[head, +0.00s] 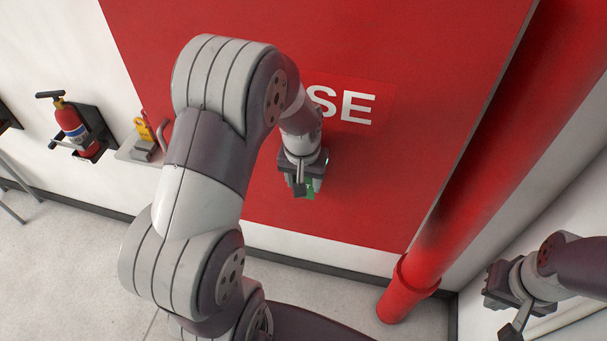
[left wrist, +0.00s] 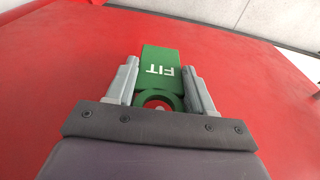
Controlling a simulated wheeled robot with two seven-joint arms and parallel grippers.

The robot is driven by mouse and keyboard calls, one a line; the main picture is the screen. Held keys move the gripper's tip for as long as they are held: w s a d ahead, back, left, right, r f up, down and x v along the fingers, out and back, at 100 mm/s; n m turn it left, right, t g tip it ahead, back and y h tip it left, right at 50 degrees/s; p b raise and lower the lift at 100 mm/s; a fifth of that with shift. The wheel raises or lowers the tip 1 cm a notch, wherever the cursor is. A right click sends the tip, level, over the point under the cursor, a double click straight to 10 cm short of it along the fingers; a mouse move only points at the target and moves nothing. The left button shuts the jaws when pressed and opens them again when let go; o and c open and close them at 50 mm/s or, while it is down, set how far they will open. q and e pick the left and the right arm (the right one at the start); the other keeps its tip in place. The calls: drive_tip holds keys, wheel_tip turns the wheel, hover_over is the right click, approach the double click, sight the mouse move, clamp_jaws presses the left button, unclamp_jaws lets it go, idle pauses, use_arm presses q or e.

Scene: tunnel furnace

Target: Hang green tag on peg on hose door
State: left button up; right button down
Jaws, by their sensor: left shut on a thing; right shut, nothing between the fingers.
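The green tag (left wrist: 162,68) with white "FIT" lettering sits between the fingers of my left gripper (left wrist: 163,82) in the left wrist view. The tag's ring end is near the palm, and a small pale shape shows in its hole; I cannot tell if this is the peg. In the head view the left gripper (head: 302,184) is shut on the tag (head: 311,188), in front of the red hose door (head: 420,60). I cannot tell whether the tag touches the door. My right gripper (head: 515,326) is shut and empty at the lower right.
A thick red pipe (head: 480,170) runs down to the floor right of the door. My left arm covers part of the door.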

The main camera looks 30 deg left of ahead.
use_arm(q)
drive_tip(key=shift+w, duration=0.2)
drive_tip(key=o, duration=1.2)
